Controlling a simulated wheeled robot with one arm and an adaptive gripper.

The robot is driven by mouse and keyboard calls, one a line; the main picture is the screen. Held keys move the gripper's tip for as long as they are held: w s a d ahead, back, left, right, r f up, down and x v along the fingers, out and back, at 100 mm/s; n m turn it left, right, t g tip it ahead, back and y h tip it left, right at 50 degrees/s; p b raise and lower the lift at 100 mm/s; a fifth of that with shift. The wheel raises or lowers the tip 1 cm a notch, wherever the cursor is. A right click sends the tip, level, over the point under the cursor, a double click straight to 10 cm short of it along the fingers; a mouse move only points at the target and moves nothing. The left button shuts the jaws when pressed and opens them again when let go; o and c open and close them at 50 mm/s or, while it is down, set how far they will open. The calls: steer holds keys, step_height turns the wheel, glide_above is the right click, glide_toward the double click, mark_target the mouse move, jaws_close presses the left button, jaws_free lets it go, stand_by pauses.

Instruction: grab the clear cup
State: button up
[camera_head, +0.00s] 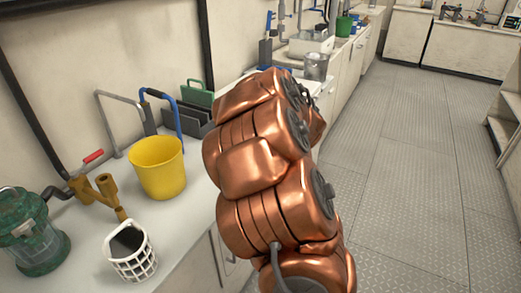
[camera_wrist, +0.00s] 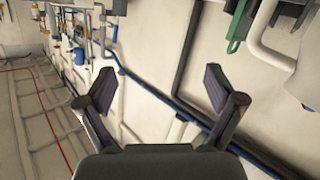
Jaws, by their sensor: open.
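I cannot make out the clear cup for certain in either view. A grey pot-like container (camera_head: 316,66) stands on the counter beyond my arm in the head view; I cannot tell whether it is clear. My gripper (camera_wrist: 156,90) is open in the wrist view, its two fingers spread wide with nothing between them. It faces a pale wall with dark and blue pipes. In the head view my copper arm fills the middle and hides part of the counter; my gripper's fingers do not show there.
A yellow bucket (camera_head: 157,167), a white basket (camera_head: 131,252), a green lantern (camera_head: 32,232) and a brown fitting with a red-handled part (camera_head: 97,190) stand on the near counter. A green bucket (camera_head: 344,26) stands far along it. The tread-plate floor (camera_head: 400,150) to the right is clear.

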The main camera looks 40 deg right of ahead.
steer(key=f+t+y+b, duration=0.1)
steer(key=f+b, duration=0.1)
steer(key=f, duration=0.1)
steer(key=f+n+t+y+b, duration=0.1)
steer(key=f+y+b, duration=0.1)
steer(key=f, duration=0.2)
steer(key=s+f+t+y+b, duration=0.1)
steer(key=f+b, duration=0.1)
steer(key=f, duration=0.2)
steer(key=shift+f+n+t+y, duration=0.1)
steer(key=shift+n+t+y, duration=0.2)
steer(key=shift+n+y, duration=0.1)
steer(key=shift+s+a+f+t+y+b, duration=0.15)
steer(key=shift+a+f+t+y+b, duration=0.15)
steer(key=shift+f+y, duration=0.15)
steer(key=shift+w, duration=0.7)
steer(key=shift+w+d+b, duration=0.25)
steer(key=shift+w+b, duration=0.3)
steer(key=shift+w, duration=0.8)
steer(key=shift+w+d+b, duration=0.2)
steer(key=shift+w+b, duration=0.3)
steer(key=shift+w, duration=1.25)
steer(key=c, duration=1.1)
steer(key=shift+o, duration=0.2)
